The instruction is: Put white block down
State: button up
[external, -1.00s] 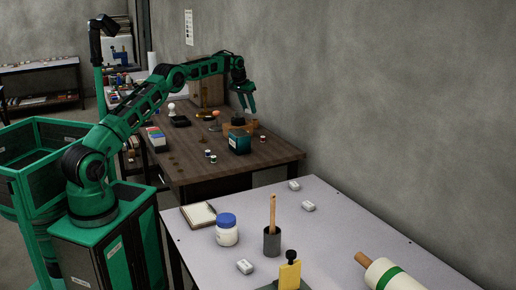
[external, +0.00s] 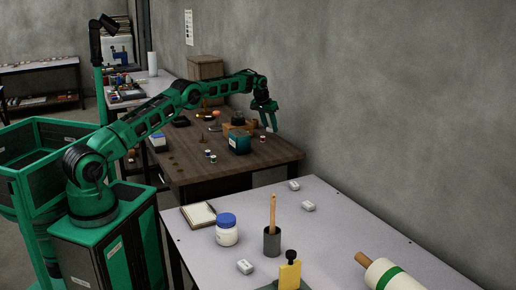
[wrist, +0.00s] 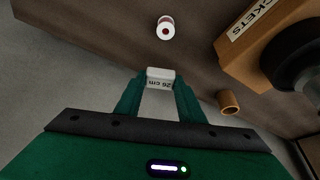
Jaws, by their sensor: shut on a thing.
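My gripper (external: 272,125) hangs past the right side of the dark wooden table, near the wall. In the wrist view its two green fingers (wrist: 160,82) are shut on a small white block (wrist: 160,74) marked "25 cm", held between the fingertips. The block shows against the dark table surface; its height above it is hard to judge. In the external view the held block is too small to make out clearly.
A brown spool (wrist: 229,102) lies right of the fingers. The pale front table (external: 350,245) holds several items, with free room at its right.

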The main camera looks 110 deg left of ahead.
aim_at(269, 129)
jog(key=shift+f, duration=1.45)
jog(key=o, duration=1)
jog(key=shift+f, duration=0.15)
jog(key=v, duration=1.2)
